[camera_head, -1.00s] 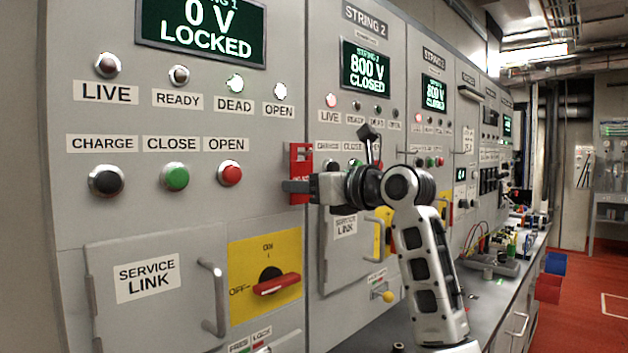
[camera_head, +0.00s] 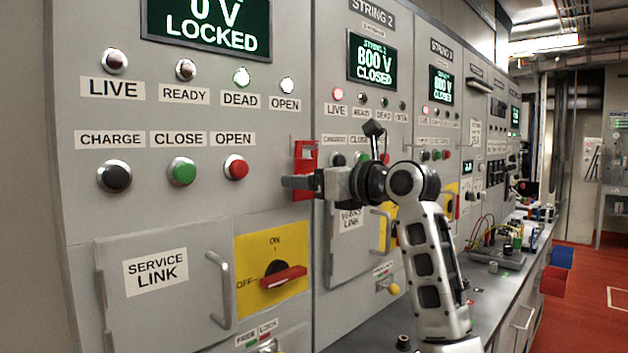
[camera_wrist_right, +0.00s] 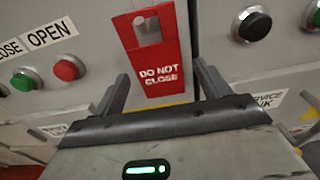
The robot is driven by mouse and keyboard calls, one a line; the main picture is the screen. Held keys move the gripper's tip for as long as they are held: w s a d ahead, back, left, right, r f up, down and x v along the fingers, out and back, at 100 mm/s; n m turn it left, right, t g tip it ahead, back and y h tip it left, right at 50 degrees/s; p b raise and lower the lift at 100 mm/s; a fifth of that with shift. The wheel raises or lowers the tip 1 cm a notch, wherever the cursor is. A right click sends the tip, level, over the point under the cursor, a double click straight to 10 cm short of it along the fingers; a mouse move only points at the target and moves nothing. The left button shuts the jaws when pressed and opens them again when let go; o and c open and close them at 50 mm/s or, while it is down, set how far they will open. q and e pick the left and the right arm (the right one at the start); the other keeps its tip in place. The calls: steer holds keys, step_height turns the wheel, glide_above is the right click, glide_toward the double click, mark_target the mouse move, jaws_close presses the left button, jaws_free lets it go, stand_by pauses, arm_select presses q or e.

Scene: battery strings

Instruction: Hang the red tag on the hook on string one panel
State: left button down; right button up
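The red tag (camera_head: 304,156) is upright against the panel face, near the seam between the string one and string two panels. In the wrist view the red tag (camera_wrist_right: 160,65) shows a cut-out near its top and the words "DO NOT CLOSE". The hook cannot be made out clearly. My right gripper (camera_head: 298,183) is in front of the tag's lower part. In the wrist view its fingers (camera_wrist_right: 161,75) are apart, one on each side of the tag, with gaps between. My left gripper is not in view.
String one's panel carries a black button (camera_head: 114,176), a green button (camera_head: 182,171) and a red button (camera_head: 236,167). Below are a service link door handle (camera_head: 219,290) and a red rotary switch (camera_head: 270,278). A counter (camera_head: 477,300) with small items runs along the right.

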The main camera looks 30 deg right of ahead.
steer(key=shift+s, duration=0.1)
arm_select(q)
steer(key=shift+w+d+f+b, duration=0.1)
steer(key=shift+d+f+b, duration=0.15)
steer(key=shift+b, duration=0.85)
arm_select(e)
steer(key=f+v, duration=0.1)
steer(key=v, duration=1.4)
steer(key=shift+s+d+r, duration=0.2)
steer(key=shift+s+r, duration=0.15)
steer(key=shift+r, duration=0.05)
